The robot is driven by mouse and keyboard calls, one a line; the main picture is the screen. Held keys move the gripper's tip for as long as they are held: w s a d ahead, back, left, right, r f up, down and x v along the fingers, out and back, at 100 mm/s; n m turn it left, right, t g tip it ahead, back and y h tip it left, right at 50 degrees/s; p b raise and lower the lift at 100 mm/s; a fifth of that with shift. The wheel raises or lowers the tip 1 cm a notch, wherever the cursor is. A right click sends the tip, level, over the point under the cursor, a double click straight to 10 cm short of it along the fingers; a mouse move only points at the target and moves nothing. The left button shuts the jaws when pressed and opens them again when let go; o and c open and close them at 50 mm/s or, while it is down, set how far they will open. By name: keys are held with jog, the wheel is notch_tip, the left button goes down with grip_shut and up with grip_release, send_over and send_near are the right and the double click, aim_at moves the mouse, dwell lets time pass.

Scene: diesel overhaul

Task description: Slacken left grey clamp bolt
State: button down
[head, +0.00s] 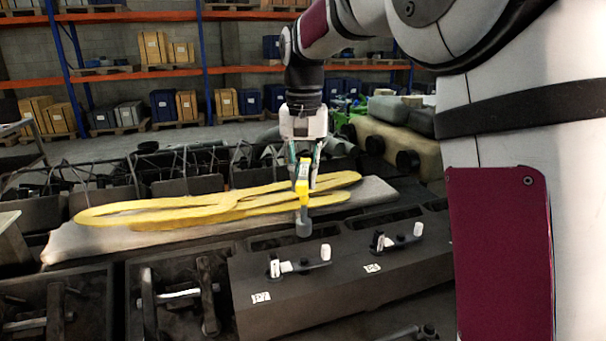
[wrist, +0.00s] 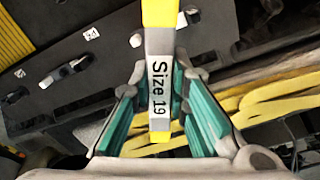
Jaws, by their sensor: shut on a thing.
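My gripper (head: 303,172) is shut on a yellow tool (head: 302,185), which hangs upright with a grey socket end (head: 303,226) pointing down. In the wrist view the tool (wrist: 160,45) carries a white label reading "Size 19" between the green-padded fingers. The left clamp (head: 297,267), with white and grey parts, sits on the dark block (head: 350,285). A similar right clamp (head: 396,238) sits farther right on the block. The socket end is above and apart from the left clamp, near the block's far edge. The bolt itself is too small to make out clearly.
Folded yellow slings (head: 200,212) lie on a pale padded slab (head: 90,240) behind the block. Dark engine bays with metal bars (head: 175,295) lie to the left. White labels (head: 261,297) mark the block's front.

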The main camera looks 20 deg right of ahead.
aim_at(304, 221)
jog(key=m, duration=0.6)
jog(key=shift+f+m, duration=0.3)
jog(key=shift+f, duration=0.05)
jog(key=m, duration=0.3)
jog(key=shift+f+m+b, duration=0.25)
jog(key=shift+m+b, duration=0.1)
jog(key=shift+m, duration=0.05)
jog(key=m, duration=0.3)
jog(key=shift+f+m, duration=0.3)
jog(key=shift+m, duration=0.1)
jog(key=m+p, duration=0.1)
jog(key=m, duration=0.1)
jog(key=m+p, duration=0.1)
jog(key=m, duration=0.1)
jog(key=shift+s, duration=0.35)
jog(key=m+p, duration=0.1)
jog(key=m, duration=0.1)
jog(key=shift+w+f+m+p, duration=0.1)
jog(key=shift+f+m+p, duration=0.2)
jog(key=shift+m+p, duration=0.1)
jog(key=m, duration=0.2)
jog(key=m+p, duration=0.1)
jog(key=shift+w+f+m, duration=0.1)
jog(key=shift+f+m, duration=0.2)
jog(key=shift+m, duration=0.1)
jog(key=shift+f+m, duration=0.2)
jog(key=shift+m, duration=0.3)
jog(key=shift+w+f, duration=0.15)
jog(key=shift+f, duration=1.45)
